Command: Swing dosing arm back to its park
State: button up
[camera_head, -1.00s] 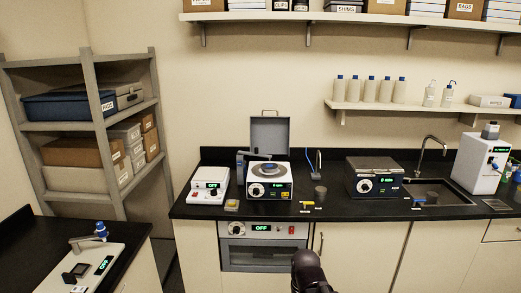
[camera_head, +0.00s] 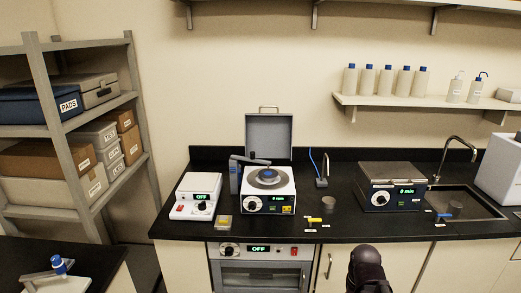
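The dosing arm (camera_head: 249,160) appears to be the grey arm on the upright post (camera_head: 235,177) at the left rear of a white spin-coater-like unit (camera_head: 268,188). It reaches right from the post, with its tip over the back of the round bowl (camera_head: 267,177). The unit's grey lid (camera_head: 269,134) stands open behind it. A dark rounded part of my own arm shows at the bottom right of centre, well apart from the unit. My gripper's fingers are not in view.
A white box with a display (camera_head: 196,195) stands close left of the unit. A small yellow-topped container (camera_head: 223,221) and a grey cup (camera_head: 329,203) sit near its front. A hotplate-like unit (camera_head: 392,187) and sink (camera_head: 466,203) are to the right. A black-topped bench (camera_head: 95,270) is at lower left.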

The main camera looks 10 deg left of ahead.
aim_at(252, 158)
jog(key=i, duration=0.8)
jog(key=u, duration=0.55)
jog(key=i, duration=0.5)
jog(key=u, duration=0.3)
